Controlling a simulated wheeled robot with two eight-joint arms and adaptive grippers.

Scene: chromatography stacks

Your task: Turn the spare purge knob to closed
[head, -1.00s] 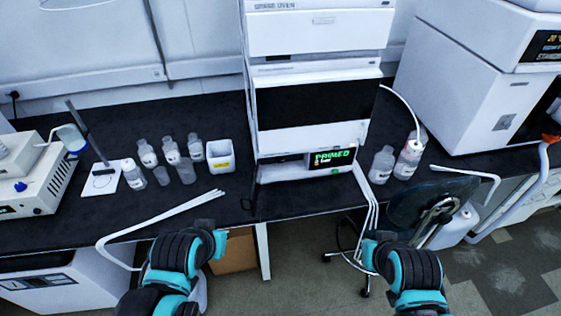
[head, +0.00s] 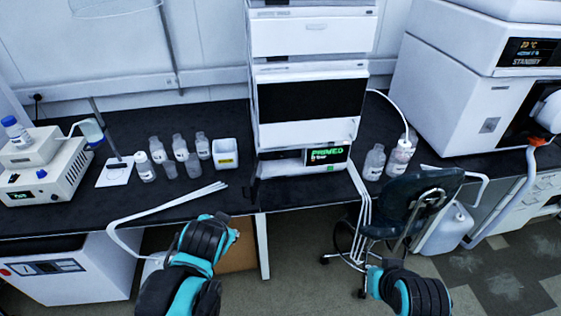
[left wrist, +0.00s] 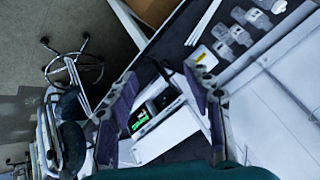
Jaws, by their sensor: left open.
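The white instrument stack (head: 310,100) stands at the bench's middle, with a green PRIMED display (head: 327,154) on its lowest module. The display also shows in the left wrist view (left wrist: 138,121). I cannot make out a purge knob; the parts around the display are too small to tell. My left gripper (left wrist: 160,78) shows in the left wrist view with its fingers apart, framing the lower module and display, with nothing visible held between them. In the head view only teal and black arm parts show at the bottom; I see no fingers of either gripper.
Several bottles (head: 180,148) and a white bin (head: 224,154) stand left of the stack, and two bottles stand to its right. White tubes (head: 170,205) lie along the front edge. A dark chair (head: 412,200) stands before the bench at right.

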